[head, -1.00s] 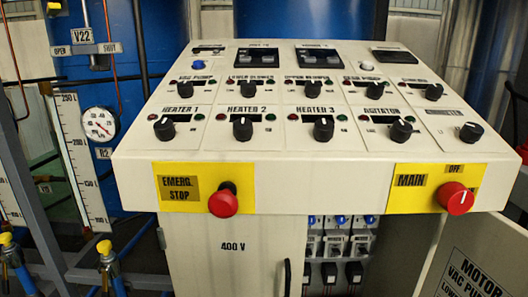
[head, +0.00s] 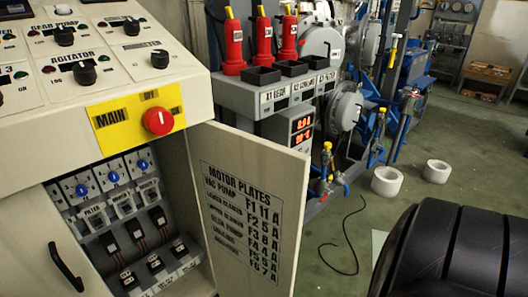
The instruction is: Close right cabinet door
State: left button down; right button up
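The right cabinet door (head: 252,205) stands wide open, swung out to the right of the control cabinet. Its inner face carries a "MOTOR PLATES" list. Inside the open cabinet are breakers with blue knobs (head: 113,177) and several black switches. The left cabinet door (head: 40,245), with a black handle (head: 66,268), shows at the lower left and looks shut. The right door's outer face and any handle on it are hidden. A large black ribbed rounded shape, which may be part of my own arm, fills the lower right corner. Neither gripper shows.
The control panel with a red MAIN knob (head: 158,122) overhangs the cabinet. A grey unit (head: 275,95) with red handles stands behind the door. White rings (head: 387,181) and a black cable (head: 345,240) lie on the green floor, which is mostly open to the right.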

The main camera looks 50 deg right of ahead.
aim_at(252, 189)
jog(key=l+u, duration=0.15)
jog(key=l, duration=0.3)
jog(key=k+l+u, duration=0.1)
jog(key=l, duration=0.3)
jog(key=k+l+u, duration=0.15)
jog(key=l, duration=0.25)
jog(key=l+u, duration=0.1)
jog(key=l, duration=0.35)
jog(key=k+l+u, duration=0.15)
jog(key=l, duration=0.25)
